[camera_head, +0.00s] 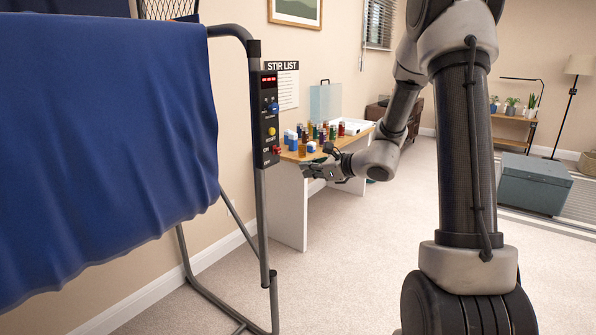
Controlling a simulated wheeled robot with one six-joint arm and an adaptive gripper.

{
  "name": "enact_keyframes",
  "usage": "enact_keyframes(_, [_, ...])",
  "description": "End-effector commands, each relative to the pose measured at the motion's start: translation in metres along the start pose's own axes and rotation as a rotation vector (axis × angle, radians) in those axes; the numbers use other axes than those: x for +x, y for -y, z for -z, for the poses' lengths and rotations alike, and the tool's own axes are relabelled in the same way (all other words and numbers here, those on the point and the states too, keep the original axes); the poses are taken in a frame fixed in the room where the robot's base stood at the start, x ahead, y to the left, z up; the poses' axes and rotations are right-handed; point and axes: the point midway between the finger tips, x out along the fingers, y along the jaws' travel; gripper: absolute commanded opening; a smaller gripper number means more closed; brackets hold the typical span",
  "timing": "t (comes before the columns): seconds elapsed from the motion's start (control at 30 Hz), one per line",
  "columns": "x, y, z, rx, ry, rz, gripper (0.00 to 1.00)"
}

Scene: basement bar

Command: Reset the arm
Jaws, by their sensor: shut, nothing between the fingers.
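My arm (463,150) rises on the right, bends at the top of the view and reaches down and left. My gripper (308,171) is at its end, shut and empty. It appears in front of the near edge of a small wooden-topped table (291,205), close to the right side of the control panel. I cannot tell whether it touches the table.
A blue cloth (110,140) hangs over a grey metal frame (262,220) at left, with a button panel (270,118) on its post. Several small bottles (320,132) crowd the table. A grey-blue chest (535,184) stands right. Carpet between is clear.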

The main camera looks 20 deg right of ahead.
Motion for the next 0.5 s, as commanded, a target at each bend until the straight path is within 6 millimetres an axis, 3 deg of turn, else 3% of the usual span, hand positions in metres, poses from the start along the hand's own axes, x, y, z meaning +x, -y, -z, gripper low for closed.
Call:
enact_keyframes(0.17, [-0.0121, 0.0001, 0.0001, 0.0, -0.001, 0.001, 0.0])
enact_keyframes(0.5, [-0.013, -0.0002, 0.0002, 0.001, -0.001, 0.0, 0.0])
